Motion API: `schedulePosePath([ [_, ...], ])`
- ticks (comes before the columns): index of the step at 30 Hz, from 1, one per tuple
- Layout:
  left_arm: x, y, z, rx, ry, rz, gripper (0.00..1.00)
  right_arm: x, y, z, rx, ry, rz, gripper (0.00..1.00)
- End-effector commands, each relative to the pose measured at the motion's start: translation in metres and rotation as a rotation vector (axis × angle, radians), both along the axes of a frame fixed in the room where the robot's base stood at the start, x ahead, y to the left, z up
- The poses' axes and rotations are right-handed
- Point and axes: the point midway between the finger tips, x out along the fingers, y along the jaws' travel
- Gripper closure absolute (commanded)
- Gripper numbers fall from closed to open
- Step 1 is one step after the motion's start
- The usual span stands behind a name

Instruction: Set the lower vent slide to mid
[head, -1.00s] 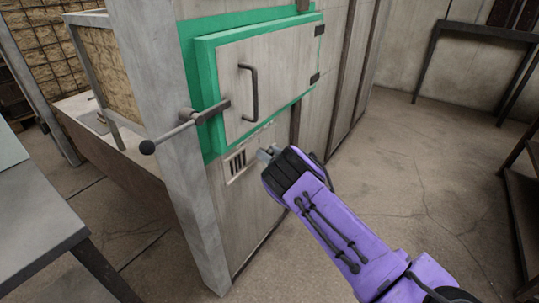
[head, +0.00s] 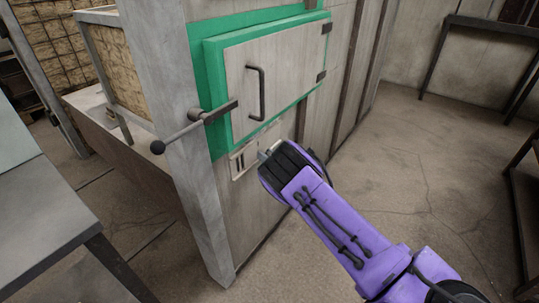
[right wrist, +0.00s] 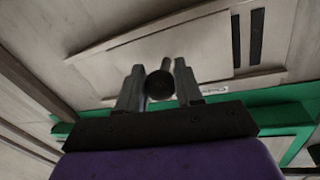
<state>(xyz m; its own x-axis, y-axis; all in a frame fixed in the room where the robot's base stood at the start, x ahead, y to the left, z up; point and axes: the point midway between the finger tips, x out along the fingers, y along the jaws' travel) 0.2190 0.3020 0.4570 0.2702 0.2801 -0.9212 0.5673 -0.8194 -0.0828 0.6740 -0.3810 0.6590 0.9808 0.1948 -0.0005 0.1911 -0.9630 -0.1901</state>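The lower vent (head: 240,161) is a pale panel with dark upright slots, low on the kiln-like wall under the green-framed door. In the right wrist view its slide plate (right wrist: 110,62) covers part of the opening, and two dark slots (right wrist: 246,40) show beside it. A dark round knob (right wrist: 160,85) on the slide sits between the fingers of my right gripper (right wrist: 158,90), which look closed on its sides. In the head view my right gripper (head: 266,154) is at the vent's right side and hides the knob. My left gripper is not in view.
The door (head: 270,85) with its bar handle (head: 256,93) is just above my right gripper. A latch lever with a black ball (head: 157,147) sticks out to the left. A grey table (head: 45,225) stands at the left.

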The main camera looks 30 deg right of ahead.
Motion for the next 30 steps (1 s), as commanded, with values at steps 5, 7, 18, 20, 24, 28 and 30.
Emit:
schedulePosePath([
  [5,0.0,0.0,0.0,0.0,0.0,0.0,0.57,0.0,0.0,0.0,0.001,0.0,-0.001,0.43],
  [7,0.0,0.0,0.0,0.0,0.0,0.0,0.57,0.0,0.0,0.0,0.001,0.0,-0.001,0.43],
  [18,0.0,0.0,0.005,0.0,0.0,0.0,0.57,-0.049,-0.01,0.0,0.001,0.005,-0.002,0.43],
  [20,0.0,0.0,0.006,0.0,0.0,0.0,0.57,-0.063,-0.013,-0.001,0.001,0.005,-0.002,0.43],
  [24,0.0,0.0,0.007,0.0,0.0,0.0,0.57,-0.09,-0.018,-0.001,0.0,0.003,0.0,0.43],
  [28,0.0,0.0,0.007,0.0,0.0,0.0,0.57,-0.101,-0.02,-0.001,0.001,0.001,-0.001,0.43],
  [30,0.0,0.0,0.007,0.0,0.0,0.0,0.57,-0.104,-0.021,0.0,0.002,0.0,-0.001,0.43],
])
